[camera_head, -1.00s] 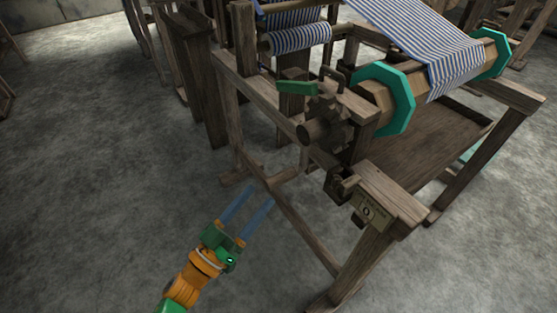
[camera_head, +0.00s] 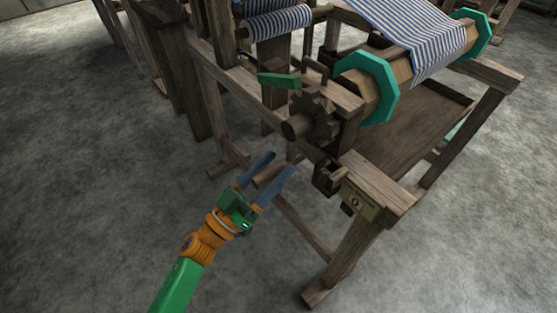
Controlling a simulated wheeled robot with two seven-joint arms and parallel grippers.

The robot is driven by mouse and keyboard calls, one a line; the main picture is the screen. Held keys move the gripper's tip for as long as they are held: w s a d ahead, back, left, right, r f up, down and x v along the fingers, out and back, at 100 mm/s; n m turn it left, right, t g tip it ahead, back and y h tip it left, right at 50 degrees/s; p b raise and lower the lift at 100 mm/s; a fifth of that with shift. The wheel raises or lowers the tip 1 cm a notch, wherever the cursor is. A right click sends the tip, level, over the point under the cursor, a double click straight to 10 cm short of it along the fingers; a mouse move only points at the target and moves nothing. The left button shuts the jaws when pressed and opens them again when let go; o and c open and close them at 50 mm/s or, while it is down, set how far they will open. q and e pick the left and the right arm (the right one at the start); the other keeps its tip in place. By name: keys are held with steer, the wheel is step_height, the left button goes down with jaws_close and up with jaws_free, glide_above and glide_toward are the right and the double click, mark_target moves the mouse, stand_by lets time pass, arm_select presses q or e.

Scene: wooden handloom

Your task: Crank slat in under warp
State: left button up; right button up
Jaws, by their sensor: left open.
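The wooden handloom stands at the upper right, with a striped blue and white warp (camera_head: 415,35) running over a wooden beam with teal octagonal ends (camera_head: 368,88). A toothed wooden wheel with a round hub (camera_head: 296,127) sits on the loom's near side, below a green handle-like piece (camera_head: 279,79). My left gripper (camera_head: 268,172) is open and empty, its two blue fingers pointing up toward the wheel. It is apart from the wheel, in front of the lower frame. I cannot make out a slat for certain. My right gripper is not in view.
A small wooden bracket (camera_head: 328,177) and a numbered plate (camera_head: 358,201) are on the near corner of the frame. A loom leg (camera_head: 340,265) stands right of my gripper. Open grey floor (camera_head: 90,200) lies to the left.

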arm_select(q)
steer(key=shift+x, duration=0.75)
jaws_close()
stand_by(0.9)
